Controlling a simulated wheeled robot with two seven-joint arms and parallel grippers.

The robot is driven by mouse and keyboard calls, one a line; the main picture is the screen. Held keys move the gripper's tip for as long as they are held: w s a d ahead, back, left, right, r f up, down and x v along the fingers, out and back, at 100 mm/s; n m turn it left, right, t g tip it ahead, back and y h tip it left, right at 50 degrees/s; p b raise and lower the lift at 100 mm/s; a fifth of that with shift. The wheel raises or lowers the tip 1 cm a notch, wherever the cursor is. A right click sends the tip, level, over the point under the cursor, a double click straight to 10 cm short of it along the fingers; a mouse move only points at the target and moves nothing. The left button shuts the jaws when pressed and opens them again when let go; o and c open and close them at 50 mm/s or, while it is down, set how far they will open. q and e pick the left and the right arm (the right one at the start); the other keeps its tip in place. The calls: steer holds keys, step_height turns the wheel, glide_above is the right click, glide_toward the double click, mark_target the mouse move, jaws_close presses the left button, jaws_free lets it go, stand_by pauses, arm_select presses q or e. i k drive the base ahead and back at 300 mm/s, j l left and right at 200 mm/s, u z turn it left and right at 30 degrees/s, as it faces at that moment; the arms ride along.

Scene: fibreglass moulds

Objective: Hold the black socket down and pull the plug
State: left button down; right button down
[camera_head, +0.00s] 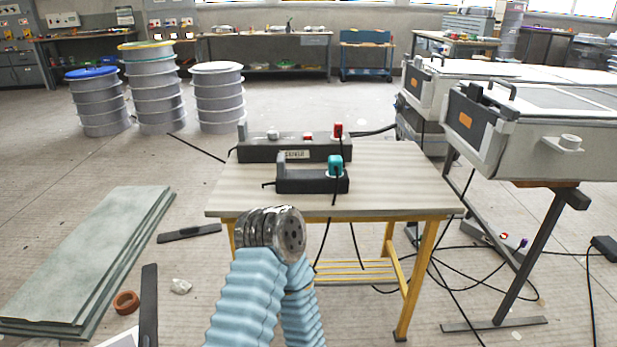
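On the small wooden-topped table (395,190) sits a black socket block (310,186) near the front edge. A teal plug (335,163) stands upright in its right end, with a black cord hanging down over the table's front edge. Behind it is a longer dark block (258,153) with a label, a grey knob, and a red plug (338,131) at its right end. I cannot tell which dark block is the task's socket.
Grey boards (95,250) lie left. A grey-white machine (530,125) stands right. Black cables cross the floor. The tabletop's left and right ends are bare.

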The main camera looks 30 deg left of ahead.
mark_target(334, 162)
steer(key=i+j+u, duration=0.3)
steer(key=u, duration=0.2)
steer(key=i+u, duration=0.5)
